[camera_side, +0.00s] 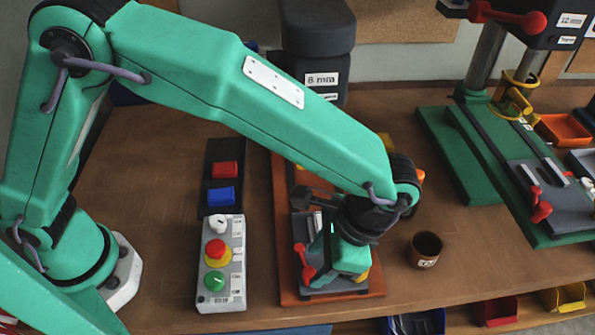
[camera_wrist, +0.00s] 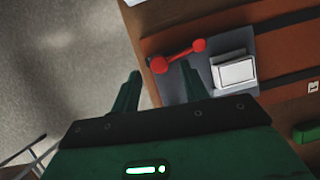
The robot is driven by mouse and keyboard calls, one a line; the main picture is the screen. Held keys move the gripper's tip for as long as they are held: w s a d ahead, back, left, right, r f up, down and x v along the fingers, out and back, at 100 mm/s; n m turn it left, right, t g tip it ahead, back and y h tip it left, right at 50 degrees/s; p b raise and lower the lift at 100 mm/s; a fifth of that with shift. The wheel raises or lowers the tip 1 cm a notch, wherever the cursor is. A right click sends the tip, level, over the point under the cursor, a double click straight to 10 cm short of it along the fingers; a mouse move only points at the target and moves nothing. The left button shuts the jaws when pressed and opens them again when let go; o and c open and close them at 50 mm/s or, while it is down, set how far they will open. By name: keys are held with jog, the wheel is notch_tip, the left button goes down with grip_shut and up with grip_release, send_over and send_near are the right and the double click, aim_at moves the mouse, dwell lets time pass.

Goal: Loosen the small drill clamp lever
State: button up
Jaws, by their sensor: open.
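The small drill's clamp lever (camera_wrist: 180,55) is a red bar with a rounded knob at each end, on a grey plate (camera_wrist: 205,75). It also shows in the side view (camera_side: 305,265), at the left edge of the small drill's base (camera_side: 290,296). My gripper (camera_wrist: 161,70) is open and empty. Its two green fingers point toward the lever, with the lever's left knob appearing between the fingertips. I cannot tell whether a finger touches the lever. In the side view my gripper (camera_side: 325,250) is low over the base, and my wrist hides much of the drill.
A control box (camera_side: 222,262) with red and green buttons stands left of the small drill. A brown cup (camera_side: 425,249) stands to the right. The larger drill's green base (camera_side: 470,165) is further right. Coloured bins (camera_side: 497,311) line the front edge.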

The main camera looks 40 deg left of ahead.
aim_at(309, 271)
jog(key=shift+x, duration=1.55)
jog(key=shift+c, duration=0.5)
grip_shut()
